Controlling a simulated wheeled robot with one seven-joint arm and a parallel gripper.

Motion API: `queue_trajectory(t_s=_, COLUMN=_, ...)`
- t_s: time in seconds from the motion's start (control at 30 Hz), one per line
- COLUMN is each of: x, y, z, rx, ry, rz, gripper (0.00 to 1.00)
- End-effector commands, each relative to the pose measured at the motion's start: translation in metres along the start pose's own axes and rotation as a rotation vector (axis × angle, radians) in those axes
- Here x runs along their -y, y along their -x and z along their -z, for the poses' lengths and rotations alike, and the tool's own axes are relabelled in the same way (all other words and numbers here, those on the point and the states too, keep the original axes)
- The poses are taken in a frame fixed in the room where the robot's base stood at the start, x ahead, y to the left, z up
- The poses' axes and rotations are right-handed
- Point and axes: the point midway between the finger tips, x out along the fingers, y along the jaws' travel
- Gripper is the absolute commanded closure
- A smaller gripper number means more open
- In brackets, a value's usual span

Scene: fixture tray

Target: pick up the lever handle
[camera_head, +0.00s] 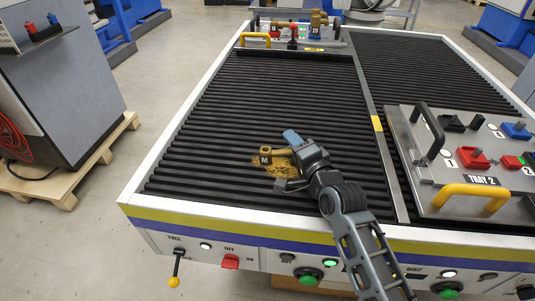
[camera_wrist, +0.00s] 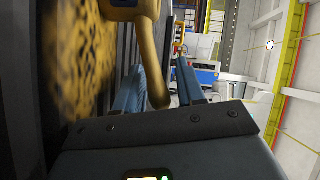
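The lever handle (camera_head: 265,153), a brown-gold piece with an M on its end block, is at a yellow-and-black speckled patch on the near part of the black rollers. In the wrist view its gold arm (camera_wrist: 153,65) hangs down between the blue-grey fingers. My gripper (camera_head: 286,162) is spread open around that side of the handle in the head view. In the wrist view my gripper (camera_wrist: 162,85) shows a gap between the handle and the right finger. Contact with the left finger is hard to tell.
The speckled patch (camera_head: 277,168) lies under the handle. Tray 2 (camera_head: 430,197), with a yellow handle and coloured parts, stands at the right. Another tray (camera_head: 333,44) is at the far end. The rollers (camera_head: 290,90) between are clear. A white rim (camera_head: 172,150) edges the conveyor.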

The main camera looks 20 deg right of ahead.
Motion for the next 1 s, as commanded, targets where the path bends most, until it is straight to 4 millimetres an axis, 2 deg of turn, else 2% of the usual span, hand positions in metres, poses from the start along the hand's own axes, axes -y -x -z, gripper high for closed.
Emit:
queue_trajectory(t_s=0.23, x=-0.0002, y=-0.0008, z=-0.0004, rx=0.0, ry=0.0, rz=0.0, gripper=0.63)
queue_trajectory(t_s=0.63, x=-0.0003, y=-0.0006, z=-0.0004, rx=0.001, ry=0.0, rz=0.0, gripper=1.0)
queue_trajectory(t_s=1.0, x=0.0006, y=-0.0006, z=-0.0002, rx=0.0, ry=0.0, rz=0.001, gripper=1.0)
